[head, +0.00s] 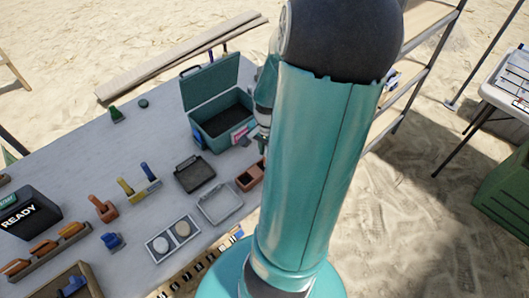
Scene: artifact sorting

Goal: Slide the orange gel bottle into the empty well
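I cannot pick out the orange gel bottle for certain. A small orange-brown object (103,208) stands on the left part of the table, and several orange pieces lie in a long rack (45,250) at the lower left. A small brown box with compartments (250,177) sits beside my arm, partly hidden by it; whether it holds the empty well is unclear. My gripper (264,146) shows only in part at the left edge of my teal arm, near the right side of the open green case (206,131). Its fingers are too small and covered to read.
The grey table (150,205) also holds a black tray (195,174), a pale frame tray (220,203), a tray with two round discs (172,240), a black READY box (28,212) and small blue, yellow and green tools. Bare tabletop lies left of the case.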

